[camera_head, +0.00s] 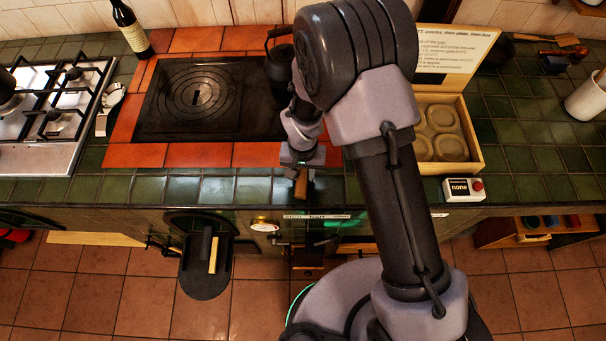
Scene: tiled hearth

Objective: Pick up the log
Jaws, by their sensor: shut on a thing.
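My gripper (300,165) is above the front edge of the green-tiled counter, at the middle of the view. It points down and is shut on a short brown log (301,184), which hangs below the fingers in front of the counter edge. The fingertips are small and partly hidden. A second, paler stick of wood (213,255) lies beside a dark piece on the black open stove door (205,283), lower left of my gripper.
The black hotplate (195,115) has red tiles around it, with a dark kettle (280,62) at its right. A bottle (130,28) and gas hob (50,105) are at left.

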